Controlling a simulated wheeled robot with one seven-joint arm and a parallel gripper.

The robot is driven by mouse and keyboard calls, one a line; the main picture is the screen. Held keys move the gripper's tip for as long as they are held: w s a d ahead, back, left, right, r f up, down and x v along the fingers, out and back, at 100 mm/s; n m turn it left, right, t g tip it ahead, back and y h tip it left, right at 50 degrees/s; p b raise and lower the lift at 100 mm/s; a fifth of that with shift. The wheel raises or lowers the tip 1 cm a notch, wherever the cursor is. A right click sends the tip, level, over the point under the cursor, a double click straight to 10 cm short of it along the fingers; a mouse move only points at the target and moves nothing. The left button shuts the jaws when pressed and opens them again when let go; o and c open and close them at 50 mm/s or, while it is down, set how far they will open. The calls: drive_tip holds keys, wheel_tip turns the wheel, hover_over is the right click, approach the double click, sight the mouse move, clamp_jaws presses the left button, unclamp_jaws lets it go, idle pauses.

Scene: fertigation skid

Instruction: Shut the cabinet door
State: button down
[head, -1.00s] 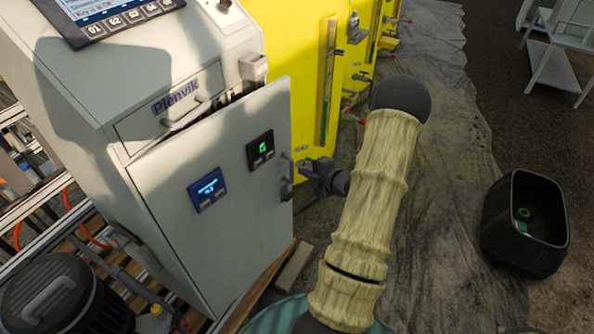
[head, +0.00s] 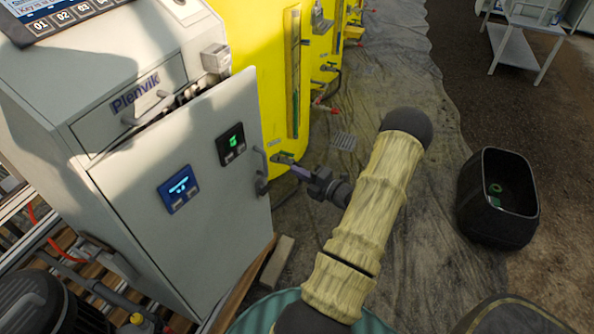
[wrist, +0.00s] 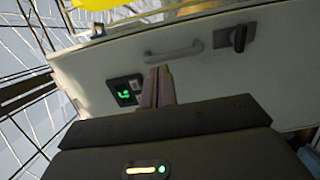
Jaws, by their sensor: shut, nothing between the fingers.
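The grey-white cabinet door (head: 222,205) stands ajar on the Plenvik cabinet (head: 120,75), with a dark gap along its top edge. It carries a blue display, a green display and, near its free right edge, a grey bar handle (head: 259,160) with a dark latch (head: 262,187) beside it. My gripper (head: 284,159) is shut and empty, just right of the handle. In the wrist view my closed fingers (wrist: 158,85) point at the door, with the handle (wrist: 174,51) and the latch (wrist: 237,38) beyond them. Whether the fingertips touch the door cannot be told.
A yellow tank (head: 262,40) with valves stands behind the cabinet. A black bin (head: 497,205) is on the floor at the right. A block (head: 278,262) lies by the cabinet's foot. A dark lidded container (head: 45,305) is at lower left. The sheeted floor between is mostly clear.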

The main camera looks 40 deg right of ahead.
drive_tip(key=w+a, duration=0.1)
drive_tip(key=w, duration=1)
drive_tip(key=shift+w+a, duration=0.25)
drive_tip(key=shift+a, duration=0.15)
